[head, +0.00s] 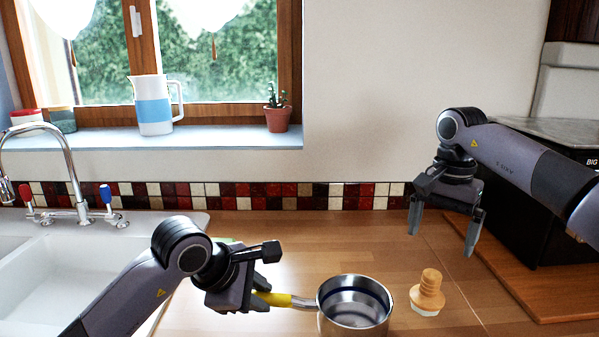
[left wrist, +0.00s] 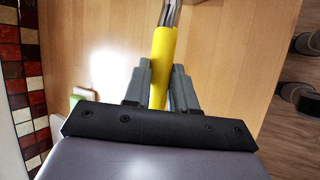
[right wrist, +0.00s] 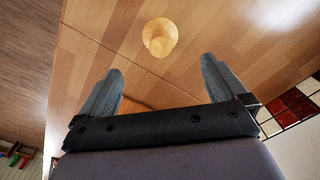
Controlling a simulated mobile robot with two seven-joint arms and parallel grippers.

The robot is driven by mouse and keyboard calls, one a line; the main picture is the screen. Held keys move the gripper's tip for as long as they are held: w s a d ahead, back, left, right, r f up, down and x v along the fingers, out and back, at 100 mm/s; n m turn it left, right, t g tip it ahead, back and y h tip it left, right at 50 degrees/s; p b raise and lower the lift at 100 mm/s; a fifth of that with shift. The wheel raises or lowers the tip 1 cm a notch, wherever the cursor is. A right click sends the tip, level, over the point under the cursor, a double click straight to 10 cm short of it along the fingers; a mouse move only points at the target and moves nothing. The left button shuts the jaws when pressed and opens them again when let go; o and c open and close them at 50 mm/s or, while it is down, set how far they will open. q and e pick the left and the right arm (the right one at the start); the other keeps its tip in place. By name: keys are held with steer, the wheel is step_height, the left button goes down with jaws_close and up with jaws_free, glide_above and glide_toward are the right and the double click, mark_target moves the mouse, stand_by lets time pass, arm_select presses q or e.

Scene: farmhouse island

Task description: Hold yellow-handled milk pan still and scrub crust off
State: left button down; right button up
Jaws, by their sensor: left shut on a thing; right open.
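The milk pan (head: 352,306) is a steel pot with a yellow handle (head: 272,298), standing on the wooden counter at the bottom middle of the head view. My left gripper (head: 262,291) is shut on the yellow handle, which also shows between its fingers in the left wrist view (left wrist: 162,62). Any crust inside the pan cannot be made out. A wooden-knobbed scrub brush (head: 429,292) with a pale base stands upright on the counter right of the pan. It also shows in the right wrist view (right wrist: 160,38). My right gripper (head: 443,232) is open and empty, above and behind the brush.
A white sink (head: 40,275) with a tap (head: 72,180) is on the left. A dark box-like appliance (head: 545,225) and a wooden board (head: 540,290) are on the right. A jug (head: 153,106) and a potted cactus (head: 277,118) stand on the windowsill. The counter behind the pan is clear.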

mark_target(432, 275)
step_height(432, 275, down, 12)
steer(key=shift+r, duration=0.2)
stand_by(0.4)
steer(key=c, duration=1.8)
steer(key=shift+r, duration=2.55)
